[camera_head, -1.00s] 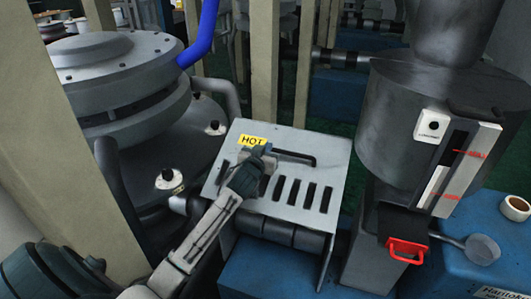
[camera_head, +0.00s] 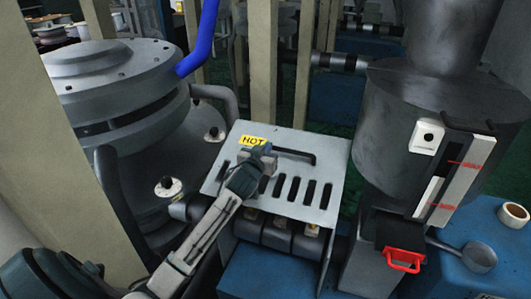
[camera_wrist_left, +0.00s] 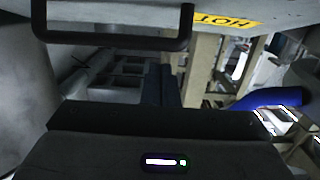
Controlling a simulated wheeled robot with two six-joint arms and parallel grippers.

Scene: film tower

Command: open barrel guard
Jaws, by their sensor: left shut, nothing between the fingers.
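The barrel guard (camera_head: 325,170) is a grey metal cover with a row of dark slots and a yellow HOT label (camera_head: 254,141). It lies over the barrel (camera_head: 276,230), whose banded front shows below the guard's lower edge. A black bar handle (camera_head: 300,155) runs along the guard's top; its left part is hidden behind my left gripper (camera_head: 264,168). The left wrist view shows the handle (camera_wrist_left: 110,42) and the upside-down label (camera_wrist_left: 226,22) beyond the fingers (camera_wrist_left: 161,84). My left gripper is shut and empty, close to the handle; contact is unclear. My right gripper is out of view.
A beige post (camera_head: 65,140) and a large round grey vessel (camera_head: 120,85) stand left. On the right are a grey hopper (camera_head: 395,120) with a red handle (camera_head: 404,260), a scoop (camera_head: 475,252) and a tape roll (camera_head: 514,215) on a blue surface.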

